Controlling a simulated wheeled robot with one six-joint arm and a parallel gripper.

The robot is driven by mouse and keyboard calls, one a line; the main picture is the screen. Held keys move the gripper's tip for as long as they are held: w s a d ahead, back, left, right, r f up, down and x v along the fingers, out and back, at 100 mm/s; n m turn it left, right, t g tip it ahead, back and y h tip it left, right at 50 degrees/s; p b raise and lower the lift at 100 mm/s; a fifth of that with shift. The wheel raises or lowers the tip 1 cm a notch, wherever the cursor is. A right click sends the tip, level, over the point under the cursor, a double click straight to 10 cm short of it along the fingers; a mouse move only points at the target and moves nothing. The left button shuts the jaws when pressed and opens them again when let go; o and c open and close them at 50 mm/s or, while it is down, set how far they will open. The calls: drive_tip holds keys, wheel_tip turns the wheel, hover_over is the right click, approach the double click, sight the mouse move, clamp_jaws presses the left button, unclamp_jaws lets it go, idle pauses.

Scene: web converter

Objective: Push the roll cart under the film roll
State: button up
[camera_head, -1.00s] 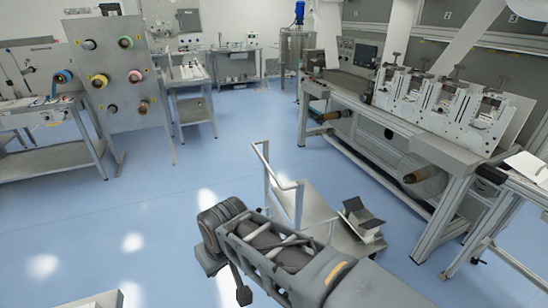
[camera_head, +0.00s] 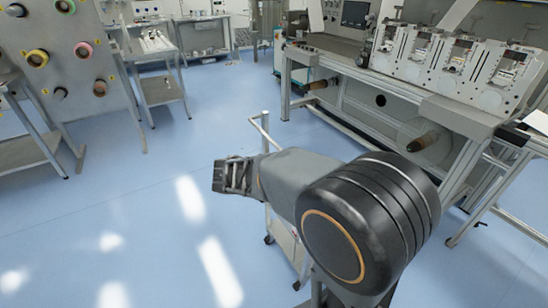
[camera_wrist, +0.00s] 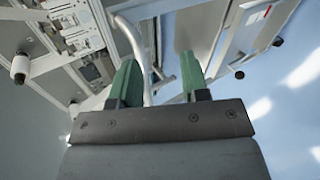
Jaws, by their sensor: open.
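The roll cart shows in the head view as a pale tube handle (camera_head: 262,130) and a low white body (camera_head: 284,238) on casters, largely hidden behind my arm. In the wrist view, the bent white handle tube (camera_wrist: 143,55) passes through the gap between the green fingers of my gripper (camera_wrist: 160,75). The fingers are apart. Whether they touch the tube I cannot tell. A roll or shaft with a brown core (camera_head: 424,142) sticks out low on the converter's front, to the right of the cart; I cannot tell whether it is the film roll.
The converter (camera_head: 395,100) stands behind and right of the cart, with frame legs and a side table (camera_head: 510,215) at right. A panel of coloured rolls (camera_head: 75,60) and benches stand at left. The blue floor (camera_head: 130,215) at left is clear.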

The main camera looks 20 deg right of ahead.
drive_tip(key=w+a+f+n+t+h+b, duration=0.2)
drive_tip(key=w+f+t+h+b, duration=0.15)
drive_tip(key=w, duration=0.35)
drive_tip(key=n+t+h+b, duration=0.1)
drive_tip(key=t+h+b, duration=0.1)
drive_tip(key=t, duration=0.3)
approach(274, 141)
drive_tip(key=shift+n+g, duration=0.25)
drive_tip(key=shift+n, duration=0.05)
drive_tip(key=shift+w+f+p+x, duration=0.15)
drive_tip(key=shift+p+x, duration=0.1)
drive_tip(key=shift+x, duration=2.25)
drive_tip(key=shift+w+f+p+x, duration=0.1)
drive_tip(key=shift+f+p+x, duration=0.1)
drive_tip(key=shift+x, duration=2.3)
drive_tip(key=shift+c, duration=0.3)
clamp_jaws()
